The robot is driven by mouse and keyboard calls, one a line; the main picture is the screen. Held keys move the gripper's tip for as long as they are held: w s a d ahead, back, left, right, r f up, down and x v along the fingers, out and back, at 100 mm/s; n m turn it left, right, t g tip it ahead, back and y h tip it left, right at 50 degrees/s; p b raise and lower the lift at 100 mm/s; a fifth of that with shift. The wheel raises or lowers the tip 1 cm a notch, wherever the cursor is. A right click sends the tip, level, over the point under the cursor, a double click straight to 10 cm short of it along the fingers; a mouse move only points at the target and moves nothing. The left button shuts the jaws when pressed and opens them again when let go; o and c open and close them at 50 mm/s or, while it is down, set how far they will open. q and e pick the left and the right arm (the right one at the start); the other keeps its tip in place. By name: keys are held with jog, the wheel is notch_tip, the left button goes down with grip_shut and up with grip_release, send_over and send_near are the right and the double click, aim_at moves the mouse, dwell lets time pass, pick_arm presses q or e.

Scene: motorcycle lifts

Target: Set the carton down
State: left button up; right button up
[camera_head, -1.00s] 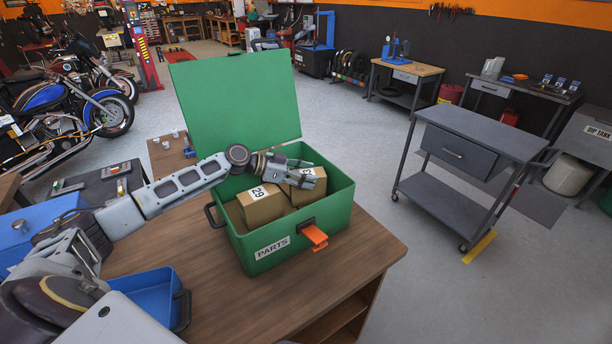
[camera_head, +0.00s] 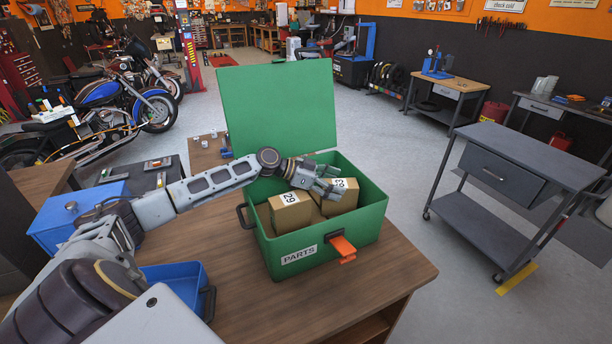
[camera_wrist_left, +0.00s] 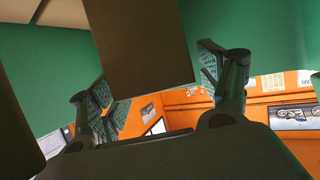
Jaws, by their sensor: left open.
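A green metal box (camera_head: 313,262) labelled PARTS stands open on the wooden table. Two brown cartons sit side by side inside it: the left carton (camera_head: 290,219), with a "29" label, and the right carton (camera_head: 345,205), whose number I cannot read surely. My left gripper (camera_head: 333,181) is open at the right carton's upper left side. In the left wrist view a brown carton face (camera_wrist_left: 140,50) shows in the gap between the spread fingers; I cannot tell whether they touch it. The cartons' undersides are hidden. My right gripper is not in view.
The box's green lid (camera_head: 280,110) stands raised behind the cartons. An orange latch (camera_head: 342,248) sticks out in front. A blue open bin (camera_head: 180,280) is at the table's left. A grey cart (camera_head: 510,165) stands to the right, with clear floor between.

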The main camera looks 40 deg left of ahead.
pick_arm(q)
jog(key=b+v, duration=0.2)
jog(key=v, duration=0.8)
jog(key=shift+s+a+r, duration=0.15)
jog(key=shift+s+a, duration=0.05)
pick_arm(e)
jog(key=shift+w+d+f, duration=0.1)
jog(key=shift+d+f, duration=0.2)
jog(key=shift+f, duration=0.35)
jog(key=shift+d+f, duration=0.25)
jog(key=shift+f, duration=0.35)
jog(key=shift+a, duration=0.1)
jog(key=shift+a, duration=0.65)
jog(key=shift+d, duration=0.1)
